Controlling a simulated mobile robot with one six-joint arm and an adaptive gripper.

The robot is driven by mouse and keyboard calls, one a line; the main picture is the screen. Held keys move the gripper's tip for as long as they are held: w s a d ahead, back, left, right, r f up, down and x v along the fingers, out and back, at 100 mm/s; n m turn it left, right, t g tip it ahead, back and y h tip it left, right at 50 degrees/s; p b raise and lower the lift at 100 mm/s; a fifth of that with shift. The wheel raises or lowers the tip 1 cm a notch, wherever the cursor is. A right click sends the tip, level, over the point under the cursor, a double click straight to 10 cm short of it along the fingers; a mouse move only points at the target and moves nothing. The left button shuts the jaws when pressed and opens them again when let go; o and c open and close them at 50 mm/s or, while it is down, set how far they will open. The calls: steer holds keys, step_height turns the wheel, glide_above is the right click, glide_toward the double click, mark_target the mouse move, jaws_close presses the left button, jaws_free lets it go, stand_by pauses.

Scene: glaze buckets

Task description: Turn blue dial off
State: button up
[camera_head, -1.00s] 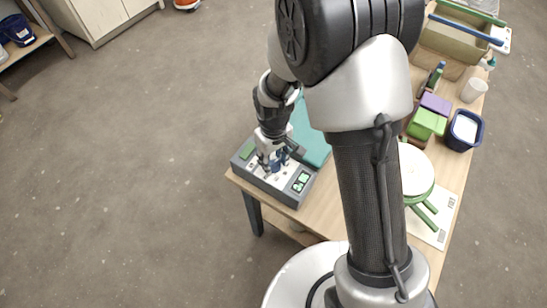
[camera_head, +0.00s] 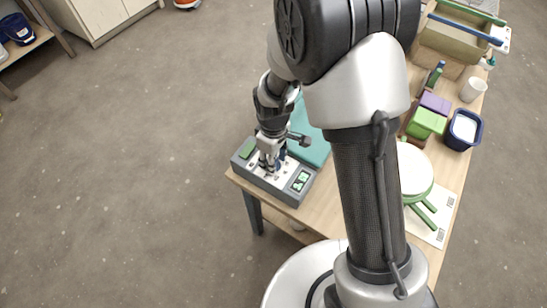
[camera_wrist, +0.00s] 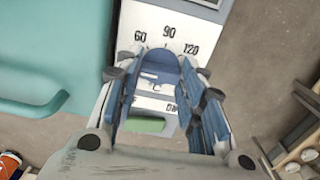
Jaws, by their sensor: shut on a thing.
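The blue dial (camera_wrist: 158,66) shows between my fingers in the wrist view, below a white scale plate marked 60, 90 and 120. My gripper (camera_head: 270,164) points down onto the grey control box (camera_head: 283,194) at the table's near left corner. Its blue-padded fingers are shut on the dial, one on each side. The fingers hide part of the dial, and I cannot tell its exact setting. A green button (camera_head: 247,149) sits at the box's left end, and a green-lit display (camera_head: 300,181) at its right end.
A teal object (camera_head: 313,148) lies just behind the box. My arm hides the middle of the table (camera_head: 325,200). Purple, green and navy containers (camera_head: 464,130) stand at the right, beside a white cup (camera_head: 473,90). Open floor lies left of the table.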

steer(key=o, duration=1)
steer(key=shift+o, duration=0.2)
step_height(320, 180, up, 12)
stand_by(0.4)
